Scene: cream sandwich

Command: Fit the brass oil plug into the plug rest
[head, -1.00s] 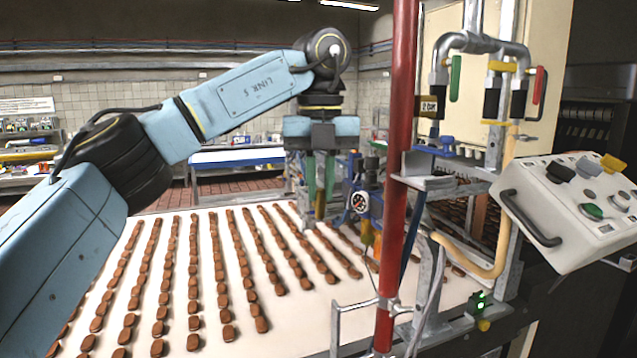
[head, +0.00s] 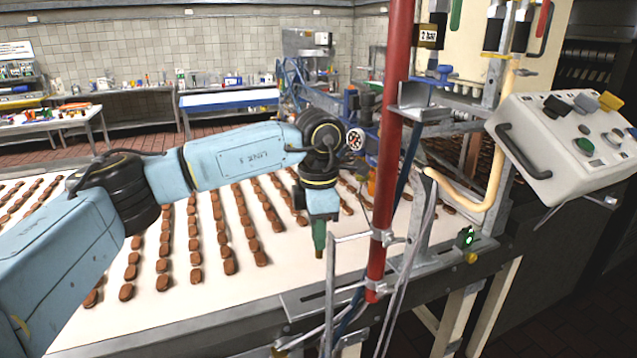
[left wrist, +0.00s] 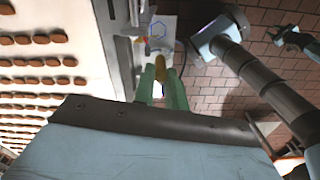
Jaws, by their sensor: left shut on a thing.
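My left gripper (head: 319,250) hangs over the front edge of the conveyor in the head view, fingers pointing down. In the left wrist view its green fingers (left wrist: 161,88) are shut on the brass oil plug (left wrist: 161,66), a small yellowish-brown piece. Only a small brownish tip of the plug shows in the head view.
Rows of brown biscuits lie on the white conveyor (head: 215,310). A red upright pipe (head: 378,240) and grey tube rails stand just right of my gripper. A control box (head: 555,150) is farther right. Tiled floor (left wrist: 262,15) lies beside the conveyor.

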